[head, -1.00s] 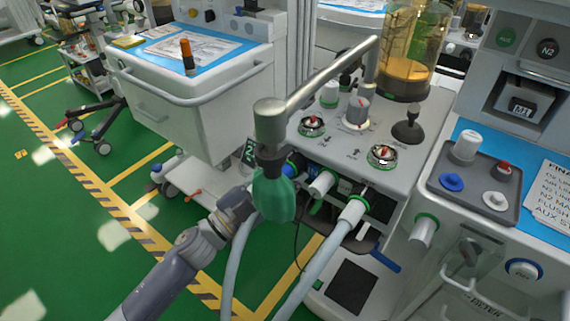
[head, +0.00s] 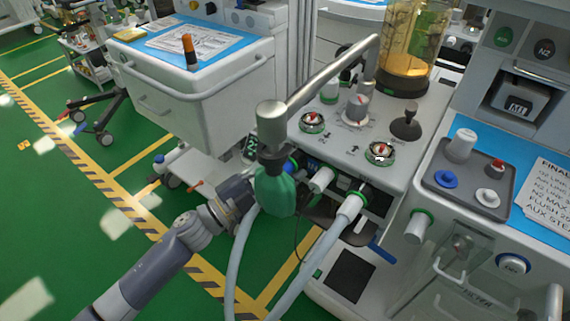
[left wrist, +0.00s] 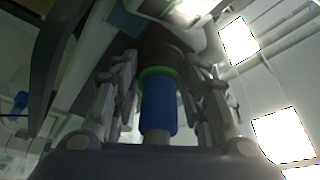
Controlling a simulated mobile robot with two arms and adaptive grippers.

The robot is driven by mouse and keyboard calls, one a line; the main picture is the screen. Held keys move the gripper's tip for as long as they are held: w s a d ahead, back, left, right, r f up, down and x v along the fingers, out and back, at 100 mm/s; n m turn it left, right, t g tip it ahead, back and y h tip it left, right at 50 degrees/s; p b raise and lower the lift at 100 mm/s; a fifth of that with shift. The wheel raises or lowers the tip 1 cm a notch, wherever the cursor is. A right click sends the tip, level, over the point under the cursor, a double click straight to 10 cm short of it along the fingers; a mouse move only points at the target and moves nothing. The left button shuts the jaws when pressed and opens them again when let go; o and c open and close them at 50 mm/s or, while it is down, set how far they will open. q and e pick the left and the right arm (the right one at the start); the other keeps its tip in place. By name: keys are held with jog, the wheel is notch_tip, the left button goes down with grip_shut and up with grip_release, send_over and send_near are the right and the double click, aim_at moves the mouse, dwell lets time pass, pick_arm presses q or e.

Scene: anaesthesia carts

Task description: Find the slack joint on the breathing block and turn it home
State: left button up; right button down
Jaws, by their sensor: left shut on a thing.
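The breathing block (head: 340,185) is on the front of the grey-white machine in the head view. White joints with green rings, one at the middle (head: 322,180) and one at the right (head: 350,206), stick out of it, with grey hoses below. A blue joint (head: 291,165) shows partly behind the green bag (head: 275,192). My left gripper (head: 243,192) reaches in beside the bag, which hides its fingertips. In the left wrist view its fingers (left wrist: 160,78) are shut around the blue joint (left wrist: 159,106), with a green ring (left wrist: 157,71) at its far end. My right gripper is out of view.
A metal arm (head: 325,80) carries the green bag in front of the block. A white drawer cart (head: 205,95) stands at the left. A tray (head: 470,190) with knobs is at the right. Open green floor (head: 60,210) lies at the left.

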pick_arm(q)
jog(key=o, duration=1.1)
jog(key=shift+c, duration=0.2)
jog(key=v, duration=1.2)
